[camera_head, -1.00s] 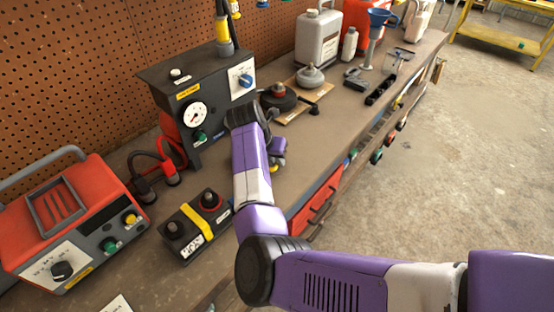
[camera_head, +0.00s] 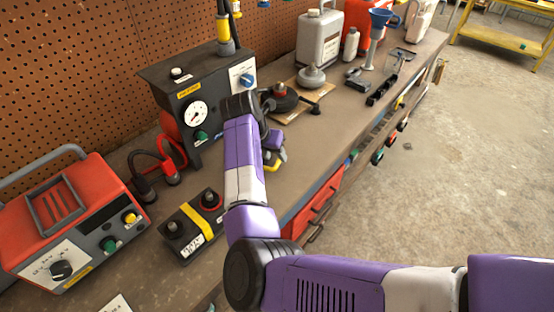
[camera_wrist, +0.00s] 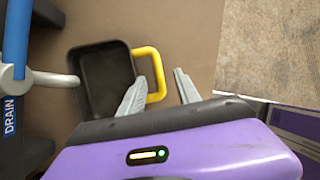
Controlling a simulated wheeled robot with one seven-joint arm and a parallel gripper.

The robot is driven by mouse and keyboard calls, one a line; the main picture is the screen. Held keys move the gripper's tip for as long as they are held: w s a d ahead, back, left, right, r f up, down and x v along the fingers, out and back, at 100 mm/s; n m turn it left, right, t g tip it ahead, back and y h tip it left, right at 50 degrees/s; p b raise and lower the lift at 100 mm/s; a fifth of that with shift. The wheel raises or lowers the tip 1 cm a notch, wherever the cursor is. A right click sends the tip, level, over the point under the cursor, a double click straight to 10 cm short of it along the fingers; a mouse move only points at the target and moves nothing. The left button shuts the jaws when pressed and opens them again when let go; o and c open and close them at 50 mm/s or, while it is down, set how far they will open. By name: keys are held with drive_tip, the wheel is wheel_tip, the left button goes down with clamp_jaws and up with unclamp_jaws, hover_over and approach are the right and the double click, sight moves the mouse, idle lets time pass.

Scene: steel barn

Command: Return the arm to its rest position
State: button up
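My purple and white arm reaches over the workbench in the head view, and its far end hides most of my gripper there. In the wrist view my gripper (camera_wrist: 159,75) is open, with its two grey fingers apart. A dark, open-topped container with a yellow handle (camera_wrist: 104,77) lies below the fingers on the bench. The handle shows between the fingers, close to the left one; I cannot tell whether they touch. Nothing is seen clamped between the fingers. A yellow and dark piece (camera_head: 274,160) shows beside the arm's end in the head view.
A black gauge unit (camera_head: 190,105) stands just left of the arm's end. A red power unit (camera_head: 68,222) and a battery (camera_head: 190,226) are nearer. A grey jug (camera_head: 319,42) and small tools stand farther back. Open floor (camera_head: 440,160) lies right of the bench (camera_head: 330,140).

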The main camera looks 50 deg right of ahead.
drive_tip(key=shift+b+v, duration=0.3)
drive_tip(key=shift+v, duration=1.8)
